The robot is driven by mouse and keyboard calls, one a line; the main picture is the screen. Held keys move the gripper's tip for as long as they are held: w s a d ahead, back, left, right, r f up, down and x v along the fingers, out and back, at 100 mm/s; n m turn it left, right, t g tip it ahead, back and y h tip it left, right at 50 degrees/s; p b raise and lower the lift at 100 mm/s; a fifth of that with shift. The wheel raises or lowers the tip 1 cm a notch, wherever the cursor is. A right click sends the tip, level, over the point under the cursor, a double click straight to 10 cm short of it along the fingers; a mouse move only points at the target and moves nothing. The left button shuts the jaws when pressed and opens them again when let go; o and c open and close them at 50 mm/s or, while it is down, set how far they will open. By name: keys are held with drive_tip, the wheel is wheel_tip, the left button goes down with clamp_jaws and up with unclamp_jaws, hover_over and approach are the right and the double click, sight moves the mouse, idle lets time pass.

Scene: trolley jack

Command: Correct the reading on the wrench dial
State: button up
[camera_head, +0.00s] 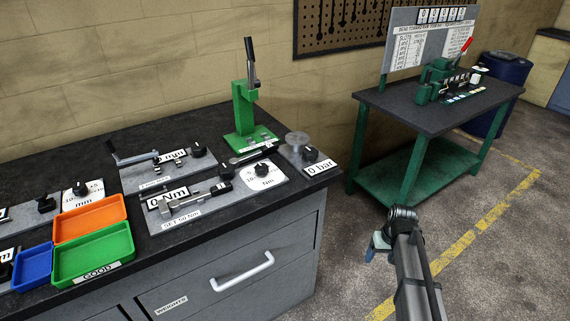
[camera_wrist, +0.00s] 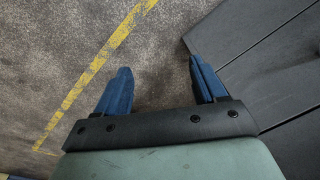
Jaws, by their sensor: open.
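The torque wrench (camera_head: 196,197) lies across a grey board at the front right of the workbench, in the camera_head view. A display on the board reads "0 Nm" (camera_head: 167,199), and a label in front reads "SET 50 Nm" (camera_head: 182,222). A white dial with a black knob (camera_head: 262,169) sits at the board's right; its pointer setting is too small to read. My gripper (camera_head: 378,248) hangs over the floor right of the bench, well apart from the wrench. In the wrist view my gripper (camera_wrist: 157,88) has its blue fingers spread with nothing between them.
Orange (camera_head: 90,218), green (camera_head: 93,254) and blue (camera_head: 33,267) trays stand at the bench's front left. A green press (camera_head: 244,104) rises behind the wrench board. A "0 bar" gauge station (camera_head: 320,167) is at the bench's right end. A green-legged table (camera_head: 420,108) stands farther right.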

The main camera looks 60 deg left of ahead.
drive_tip(key=s+a+r+n+y, duration=0.15)
drive_tip(key=s+a+r, duration=0.25)
drive_tip(key=a+r, duration=0.5)
drive_tip(key=s+a+r+n, duration=0.2)
drive_tip(key=s+a+r, duration=0.2)
drive_tip(key=a+r, duration=0.55)
drive_tip(key=n+y, duration=0.2)
drive_tip(key=n, duration=0.1)
approach(262, 166)
drive_tip(key=x, duration=0.8)
drive_tip(key=shift+s+a+f, duration=0.1)
drive_tip(key=shift+a+f, duration=0.1)
drive_tip(key=shift+f, duration=0.15)
drive_tip(key=shift+c, duration=0.3)
drive_tip(key=c, duration=1)
